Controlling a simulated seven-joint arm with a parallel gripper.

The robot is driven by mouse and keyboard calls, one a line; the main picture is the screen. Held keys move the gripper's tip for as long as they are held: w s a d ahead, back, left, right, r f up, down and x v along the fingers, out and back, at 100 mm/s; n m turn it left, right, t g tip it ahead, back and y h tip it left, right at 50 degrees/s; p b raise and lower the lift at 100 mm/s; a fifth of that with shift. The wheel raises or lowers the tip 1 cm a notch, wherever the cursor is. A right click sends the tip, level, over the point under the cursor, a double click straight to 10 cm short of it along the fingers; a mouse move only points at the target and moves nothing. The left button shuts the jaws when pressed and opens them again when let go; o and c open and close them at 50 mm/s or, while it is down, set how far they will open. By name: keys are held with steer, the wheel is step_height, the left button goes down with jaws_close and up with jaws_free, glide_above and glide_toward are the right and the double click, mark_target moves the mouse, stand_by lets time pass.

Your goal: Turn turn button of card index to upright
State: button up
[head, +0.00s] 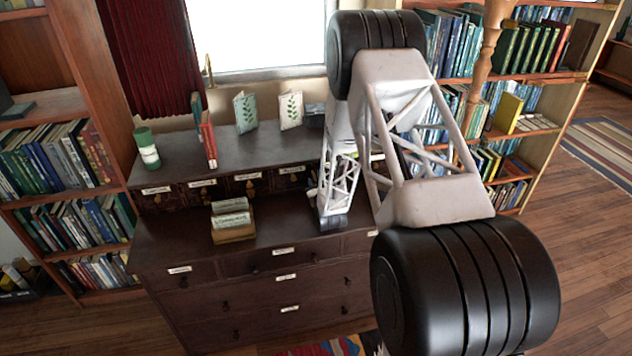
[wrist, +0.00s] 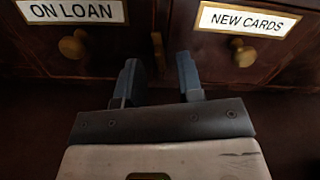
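The card index (head: 222,191) is a row of small dark drawers with white labels on the back of a dark wooden cabinet. In the wrist view, two of its drawers show, labelled "ON LOAN" (wrist: 72,11) and "NEW CARDS" (wrist: 246,20). A small, narrow brown piece, seemingly the turn button (wrist: 157,50), sits between them and looks close to upright; its exact angle is hard to tell. My gripper (wrist: 159,66) is open, its two blue-grey fingers apart on either side of the button's lower part. Contact cannot be told. In the head view my arm hides the button.
A card box (head: 233,222) stands on the cabinet top left of my arm. A green-and-white cylinder (head: 147,148), a red book (head: 208,138) and two leaf-print cards stand on the upper ledge. Round knobs (wrist: 73,44) stick out from the drawers. Bookshelves flank the cabinet.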

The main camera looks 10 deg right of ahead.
steer(key=shift+s, duration=3.4)
steer(key=o, duration=0.4)
steer(key=shift+c, duration=0.2)
steer(key=n, duration=0.8)
steer(key=shift+n, duration=0.4)
steer(key=n, duration=0.9)
